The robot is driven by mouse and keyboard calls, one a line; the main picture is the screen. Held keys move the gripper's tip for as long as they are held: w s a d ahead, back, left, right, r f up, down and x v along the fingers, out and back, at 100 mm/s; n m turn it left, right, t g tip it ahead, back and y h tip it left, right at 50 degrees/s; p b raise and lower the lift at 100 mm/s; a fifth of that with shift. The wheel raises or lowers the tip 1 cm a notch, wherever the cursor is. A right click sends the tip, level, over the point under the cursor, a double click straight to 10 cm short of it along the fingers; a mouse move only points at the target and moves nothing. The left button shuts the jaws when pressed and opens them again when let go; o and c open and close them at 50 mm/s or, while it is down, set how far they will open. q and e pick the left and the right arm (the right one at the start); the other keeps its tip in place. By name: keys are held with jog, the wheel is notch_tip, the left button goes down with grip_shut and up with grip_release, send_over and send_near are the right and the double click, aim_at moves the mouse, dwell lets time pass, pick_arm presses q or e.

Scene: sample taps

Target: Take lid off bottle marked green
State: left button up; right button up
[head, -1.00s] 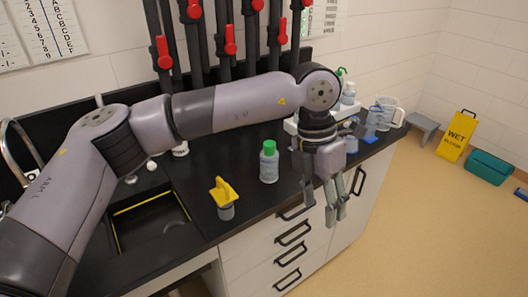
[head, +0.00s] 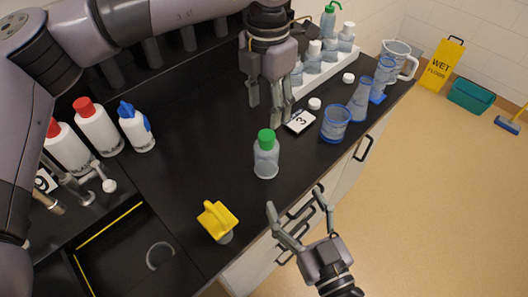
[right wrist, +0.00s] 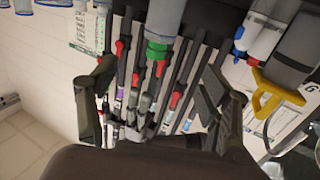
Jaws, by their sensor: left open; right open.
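The bottle marked green (head: 266,161) stands upright on the black counter in the head view, a clear bottle with its green lid (head: 265,138) on. It also shows upside down in the right wrist view, with the green lid (right wrist: 157,50) between and beyond my spread fingers. My left gripper (head: 267,112) is open and empty, pointing down above the counter behind the bottle. My right gripper (head: 298,202) is open and empty in front of the counter edge, apart from the bottle, to its lower right.
A yellow-handled item (head: 218,218) stands left of the bottle, near the sink (head: 120,245). A card marked 3 (head: 300,121), a blue-rimmed beaker (head: 336,123) and a flask (head: 359,101) stand right. A white rack (head: 327,69) holds several bottles.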

aim_at(272, 156)
jog(key=x, duration=1.6)
jog(key=shift+d, duration=0.1)
grip_shut()
dwell(0.6)
